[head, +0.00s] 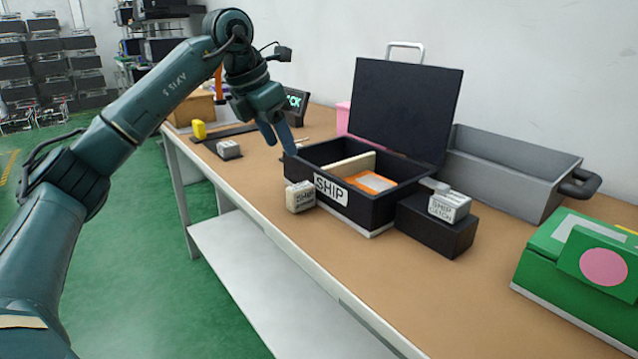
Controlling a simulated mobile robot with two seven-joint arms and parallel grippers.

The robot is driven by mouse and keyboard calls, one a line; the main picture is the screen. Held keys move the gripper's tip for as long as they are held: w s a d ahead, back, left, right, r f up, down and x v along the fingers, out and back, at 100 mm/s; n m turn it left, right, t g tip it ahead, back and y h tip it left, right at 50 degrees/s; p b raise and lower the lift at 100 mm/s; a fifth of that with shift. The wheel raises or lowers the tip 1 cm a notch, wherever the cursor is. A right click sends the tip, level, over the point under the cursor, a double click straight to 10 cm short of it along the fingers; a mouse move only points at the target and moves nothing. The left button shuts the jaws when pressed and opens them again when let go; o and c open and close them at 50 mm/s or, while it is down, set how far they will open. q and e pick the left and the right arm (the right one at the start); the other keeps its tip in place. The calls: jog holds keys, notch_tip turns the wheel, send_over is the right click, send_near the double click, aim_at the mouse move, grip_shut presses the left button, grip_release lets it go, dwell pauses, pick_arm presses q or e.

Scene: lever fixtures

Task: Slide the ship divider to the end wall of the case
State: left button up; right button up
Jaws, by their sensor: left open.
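The black case (378,212) labelled SHIP stands open on the workbench, its lid (405,105) raised at the back. Inside it a pale beige divider (349,165) stands upright, running across the interior. An orange and white item (372,183) lies to the right of the divider. My left gripper (279,134) hangs above the bench, just left of the case and near its left wall. It is open, its fingers point down, and it holds nothing visible. It is apart from the divider. My right gripper is not in view.
A black block (437,226) with a SHIP LATCH block (449,206) stands at right. A grey tray (510,172) and green box (580,265) lie further right. The bench front is clear.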

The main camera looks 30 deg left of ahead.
aim_at(299, 186)
pick_arm(q)
jog(key=b+x, duration=0.3)
jog(key=x, duration=0.8)
jog(key=shift+f, duration=0.3)
jog(key=shift+w+f+b, duration=0.3)
jog(key=shift+f, duration=0.3)
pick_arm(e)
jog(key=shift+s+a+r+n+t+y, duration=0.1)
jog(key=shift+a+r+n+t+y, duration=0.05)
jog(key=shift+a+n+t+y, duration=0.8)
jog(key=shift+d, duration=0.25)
pick_arm(q)
grip_shut()
